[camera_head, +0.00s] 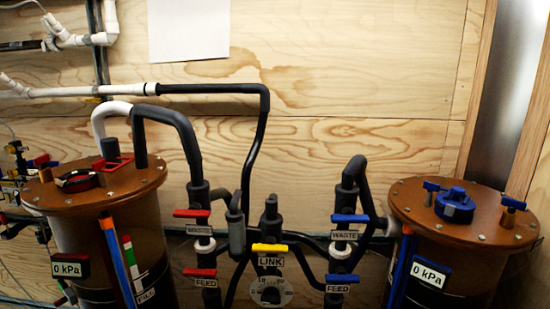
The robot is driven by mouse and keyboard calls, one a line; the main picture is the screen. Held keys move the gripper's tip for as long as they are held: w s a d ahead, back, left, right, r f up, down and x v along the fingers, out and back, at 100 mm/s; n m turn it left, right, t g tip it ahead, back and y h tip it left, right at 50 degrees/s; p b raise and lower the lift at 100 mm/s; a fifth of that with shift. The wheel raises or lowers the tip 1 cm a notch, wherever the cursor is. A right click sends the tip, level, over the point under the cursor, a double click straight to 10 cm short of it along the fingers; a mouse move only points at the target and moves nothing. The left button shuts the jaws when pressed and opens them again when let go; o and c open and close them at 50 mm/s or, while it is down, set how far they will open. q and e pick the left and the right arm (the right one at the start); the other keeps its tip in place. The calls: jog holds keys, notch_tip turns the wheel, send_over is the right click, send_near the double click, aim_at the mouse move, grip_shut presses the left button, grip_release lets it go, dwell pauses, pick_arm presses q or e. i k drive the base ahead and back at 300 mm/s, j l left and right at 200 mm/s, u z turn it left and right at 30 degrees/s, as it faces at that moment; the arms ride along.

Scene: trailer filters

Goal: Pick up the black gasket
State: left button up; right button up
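No loose black gasket can be clearly made out. A dark round fitting with red parts (78,181) sits on the brown lid (128,186) of the left tank (82,238). Whether a black gasket is part of this fitting is too small to tell. Neither of my grippers is in view.
The right tank (468,262) has a brown lid (420,205) with a blue cap (455,203). Black pipes (262,130) and red, blue and yellow valve handles (270,247) fill the middle. A plywood wall (340,70) stands behind. A white sheet (188,30) hangs on it.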

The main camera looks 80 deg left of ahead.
aim_at(62, 182)
jog(key=u, duration=3.85)
